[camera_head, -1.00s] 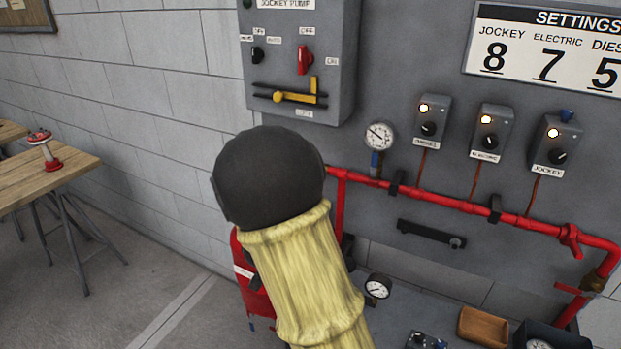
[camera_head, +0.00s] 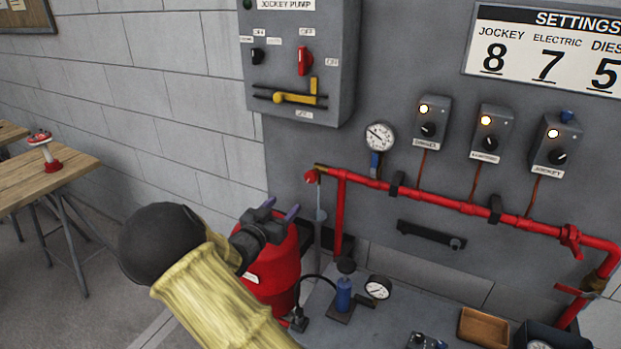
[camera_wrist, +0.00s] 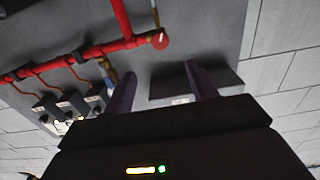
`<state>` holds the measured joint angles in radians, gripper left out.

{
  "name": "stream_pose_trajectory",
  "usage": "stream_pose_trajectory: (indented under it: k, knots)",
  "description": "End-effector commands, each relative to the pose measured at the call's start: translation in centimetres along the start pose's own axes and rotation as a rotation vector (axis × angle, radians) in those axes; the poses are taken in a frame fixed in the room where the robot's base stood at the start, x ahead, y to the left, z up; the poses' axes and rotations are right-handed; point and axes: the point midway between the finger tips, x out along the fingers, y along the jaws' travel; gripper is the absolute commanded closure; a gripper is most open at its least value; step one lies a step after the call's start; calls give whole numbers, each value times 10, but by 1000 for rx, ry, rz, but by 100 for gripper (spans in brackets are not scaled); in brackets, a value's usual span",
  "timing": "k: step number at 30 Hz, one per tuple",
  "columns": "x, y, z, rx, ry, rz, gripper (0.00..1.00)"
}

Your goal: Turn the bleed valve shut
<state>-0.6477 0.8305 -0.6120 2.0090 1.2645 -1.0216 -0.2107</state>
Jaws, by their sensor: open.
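A red pipe (camera_head: 430,197) runs along the grey panel. A small round red handle (camera_head: 311,176) with a brass fitting is at its left end; it also shows at the pipe's end in the wrist view (camera_wrist: 160,41). A red valve handle (camera_head: 570,239) sits near the pipe's right end. I cannot tell from any label which one is the bleed valve. My gripper (camera_head: 280,208) is open and empty, below and left of the left-end handle and apart from it. Its two fingers also show in the wrist view (camera_wrist: 160,78), with nothing between them.
A pressure gauge (camera_head: 380,137) with a blue fitting is above the pipe. The jockey pump box (camera_head: 300,60) overhangs upper left. A red cylinder (camera_head: 275,270) stands behind my gripper. A bench below holds a blue hand pump (camera_head: 343,294) and small gauge (camera_head: 377,288).

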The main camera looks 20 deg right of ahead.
Motion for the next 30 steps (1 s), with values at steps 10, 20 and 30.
stream_pose_trajectory:
  k: [10,20,30]
  knots:
    - [56,1,-2,-2,1,2,43]
    - [114,2,-2,-2,0,2,43]
    - [162,0,-1,-1,-1,0,43]
